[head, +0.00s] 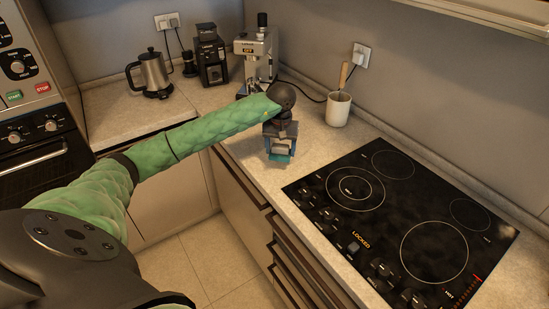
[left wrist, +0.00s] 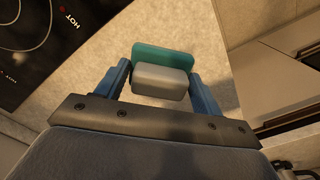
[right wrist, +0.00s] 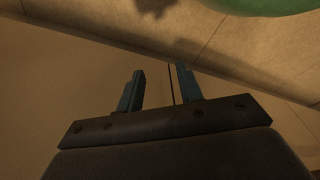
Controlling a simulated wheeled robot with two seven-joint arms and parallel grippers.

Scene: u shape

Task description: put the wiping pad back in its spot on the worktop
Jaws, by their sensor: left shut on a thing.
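The wiping pad has a teal base and a grey block handle. It shows in the left wrist view (left wrist: 163,58) between the fingers, and in the head view its teal edge (head: 279,158) shows below my left gripper (head: 280,144). My left gripper is shut on the grey handle, pointing down over the worktop (head: 262,176) left of the hob. I cannot tell whether the pad touches the worktop. My right gripper (right wrist: 160,86) shows only in the right wrist view, open and empty, with its fingers apart.
The black hob (head: 400,225) lies to the right of the pad. A white mug (head: 338,109) with a wooden-handled utensil, an espresso machine (head: 254,55), a grinder (head: 211,60) and a kettle (head: 153,74) stand behind. The worktop's front edge is close to the pad.

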